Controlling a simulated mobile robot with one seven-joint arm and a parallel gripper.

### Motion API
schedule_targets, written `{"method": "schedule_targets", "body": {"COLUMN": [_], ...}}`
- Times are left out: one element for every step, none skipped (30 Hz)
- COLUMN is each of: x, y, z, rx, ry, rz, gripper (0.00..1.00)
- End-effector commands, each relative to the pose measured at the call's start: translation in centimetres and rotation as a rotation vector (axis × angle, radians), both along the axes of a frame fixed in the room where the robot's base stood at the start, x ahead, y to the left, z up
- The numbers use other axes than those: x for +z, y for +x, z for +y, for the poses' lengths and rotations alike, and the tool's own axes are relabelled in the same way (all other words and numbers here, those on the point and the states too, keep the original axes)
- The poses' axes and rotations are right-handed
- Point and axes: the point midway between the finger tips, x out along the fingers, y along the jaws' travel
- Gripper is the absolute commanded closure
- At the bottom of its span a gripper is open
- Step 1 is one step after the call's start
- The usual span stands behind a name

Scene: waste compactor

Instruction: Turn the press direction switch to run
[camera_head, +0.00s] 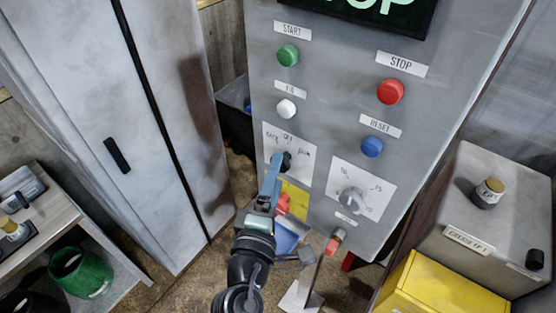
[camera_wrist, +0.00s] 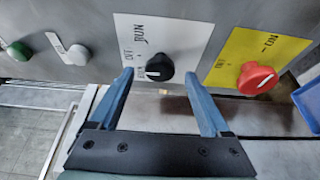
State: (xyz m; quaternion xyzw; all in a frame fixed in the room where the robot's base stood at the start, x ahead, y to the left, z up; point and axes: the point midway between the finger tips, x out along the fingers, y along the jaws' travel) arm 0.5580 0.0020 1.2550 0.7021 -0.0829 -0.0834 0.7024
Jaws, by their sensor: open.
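The press direction switch is a black rotary knob (camera_head: 286,160) on a white plate (camera_head: 308,166) on the grey control panel. In the wrist view the knob (camera_wrist: 163,68) carries a white mark that points left, not at the RUN lettering above it. Smaller lettering at the plate's left is hard to read. My gripper (camera_head: 274,164) is in front of the panel, and its blue fingers partly cover the plate in the head view. In the wrist view my gripper (camera_wrist: 158,76) is open, with one fingertip on each side of the knob; contact is not clear.
A red knob (camera_wrist: 257,78) on a yellow plate (camera_wrist: 255,45) is close beside the right finger. The panel also has a green START button (camera_head: 288,55), red STOP button (camera_head: 390,92), blue RESET button (camera_head: 372,146) and grey dial (camera_head: 353,201). A cabinet (camera_head: 120,130) stands left.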

Motion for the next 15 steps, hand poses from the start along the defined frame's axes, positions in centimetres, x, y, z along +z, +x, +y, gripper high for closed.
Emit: {"method": "schedule_targets", "body": {"x": [0.2,0.2,0.2,0.1,0.1,0.1,0.1,0.0,0.0,0.0,0.0,0.0,0.0,0.0,0.0], "y": [0.7,1.0,1.4,1.6,1.8,2.1,2.2,2.3,2.4,2.4,2.4,2.4,2.4,2.4,2.4], "z": [-0.2,-0.2,-0.3,-0.4,-0.5,-0.5,-0.5,-0.6,-0.6,-0.6,-0.6,-0.6,-0.6,-0.6,-0.6], "rx": [0.0,0.0,-0.001,-0.001,-0.001,-0.001,-0.001,-0.001,0.0,0.0,0.0,0.0,0.0,0.0,0.0], "ry": [-0.001,-0.001,-0.001,-0.001,0.0,0.0,0.0,0.0,0.0,0.0,0.0,0.0,0.0,0.0,0.0], "rz": [-0.001,-0.002,-0.001,-0.001,-0.001,-0.001,-0.001,-0.001,0.0,0.0,0.0,0.0,0.0,0.0,0.0], "gripper": [0.19,0.19,0.19,0.19,0.19,0.19,0.19,0.19,0.19,0.19,0.19,0.19,0.19,0.19,0.19]}}
